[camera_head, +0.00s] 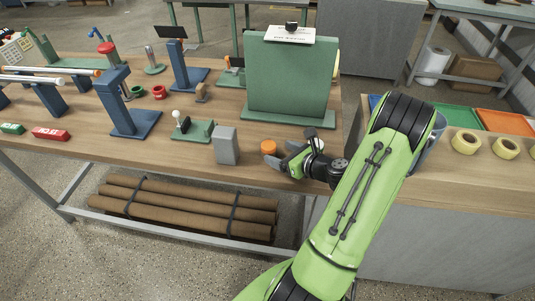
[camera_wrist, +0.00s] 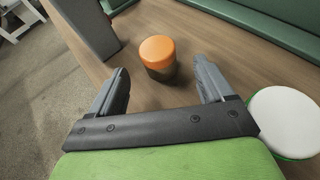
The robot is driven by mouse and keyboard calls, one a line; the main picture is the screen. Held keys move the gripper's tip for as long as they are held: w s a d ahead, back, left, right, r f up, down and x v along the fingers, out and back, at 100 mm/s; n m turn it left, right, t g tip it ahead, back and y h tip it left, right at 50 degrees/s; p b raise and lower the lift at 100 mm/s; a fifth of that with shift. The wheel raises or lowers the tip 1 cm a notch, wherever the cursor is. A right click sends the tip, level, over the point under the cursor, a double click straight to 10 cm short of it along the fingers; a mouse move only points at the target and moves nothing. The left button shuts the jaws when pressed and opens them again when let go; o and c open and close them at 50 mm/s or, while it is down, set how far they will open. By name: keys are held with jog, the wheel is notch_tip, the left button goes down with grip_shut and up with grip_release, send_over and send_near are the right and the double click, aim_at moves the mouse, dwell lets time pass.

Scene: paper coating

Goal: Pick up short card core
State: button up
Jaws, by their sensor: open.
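No piece is clearly marked as the short card core. A short upright cylinder with an orange top (camera_head: 268,146) stands on the wooden table near its front edge. In the wrist view the orange-topped cylinder (camera_wrist: 158,52) shows a dark lower side. My gripper (camera_head: 277,156) is open and empty, low over the table beside this cylinder. In the wrist view the cylinder appears between my fingertips (camera_wrist: 161,70), with a gap on each side. A small brown piece (camera_head: 201,93) stands farther back on the table; its shape is too small to tell.
A grey block (camera_head: 226,145) stands left of my gripper. A green upright board (camera_head: 290,75) stands behind it. A white disc with a green rim (camera_wrist: 287,122) is close to my right finger in the wrist view. Yellow rolls (camera_head: 466,141) lie at the right. Long brown rolls (camera_head: 185,207) lie below.

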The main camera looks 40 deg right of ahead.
aim_at(274, 150)
jog(key=b+x, duration=0.1)
jog(key=x, duration=0.5)
jog(key=shift+w+f, duration=0.2)
jog(key=shift+w, duration=0.15)
jog(key=shift+s+a+r, duration=0.1)
jog(key=shift+c, duration=0.3)
jog(key=c, duration=1)
